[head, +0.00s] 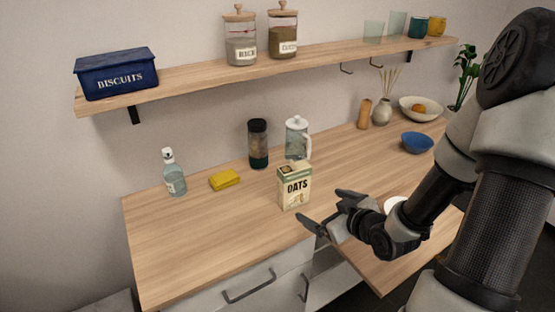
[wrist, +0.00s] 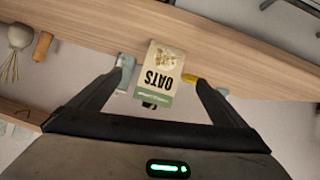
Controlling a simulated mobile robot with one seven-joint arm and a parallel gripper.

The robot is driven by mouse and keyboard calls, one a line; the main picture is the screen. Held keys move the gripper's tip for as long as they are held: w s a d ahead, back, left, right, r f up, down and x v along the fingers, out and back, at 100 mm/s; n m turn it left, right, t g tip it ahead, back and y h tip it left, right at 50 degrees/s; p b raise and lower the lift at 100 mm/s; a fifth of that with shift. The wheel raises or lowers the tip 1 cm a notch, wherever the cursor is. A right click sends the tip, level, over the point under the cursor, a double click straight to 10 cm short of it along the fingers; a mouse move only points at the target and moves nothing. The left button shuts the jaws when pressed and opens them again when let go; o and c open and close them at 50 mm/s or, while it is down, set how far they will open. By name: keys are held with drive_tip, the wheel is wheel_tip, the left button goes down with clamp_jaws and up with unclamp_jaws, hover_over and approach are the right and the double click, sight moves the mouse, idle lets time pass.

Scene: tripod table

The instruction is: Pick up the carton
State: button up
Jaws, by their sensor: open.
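The carton, a cream and green box marked OATS (head: 294,187), stands upright on the wooden counter (head: 220,235) near its front edge. My gripper (head: 322,210) is in front of the carton and to its right in the head view, open and empty. In the wrist view the carton (wrist: 160,75) appears upside down between the two open fingers (wrist: 158,84), beyond their tips. A gap between the gripper and the carton seems to remain; nothing is held.
A glass jug (head: 297,138) and a dark-lidded jar (head: 258,145) stand behind the carton. A yellow sponge (head: 225,180) and a spray bottle (head: 174,175) are to its left. A blue bowl (head: 417,142) is at the right. A shelf (head: 200,72) hangs above. The counter's front left is clear.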

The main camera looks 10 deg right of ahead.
drive_tip(key=s+m+t+y+b, duration=0.1)
drive_tip(key=s+m+t+y, duration=0.1)
drive_tip(key=t, duration=0.2)
drive_tip(key=t+b, duration=0.2)
drive_tip(key=b, duration=0.4)
approach(298, 176)
drive_tip(key=x, duration=0.6)
drive_tip(key=shift+w+r, duration=0.1)
drive_tip(key=shift+b+x, duration=0.45)
drive_tip(key=shift+x, duration=2.65)
drive_tip(key=shift+c, duration=0.3)
drive_tip(key=c, duration=1.7)
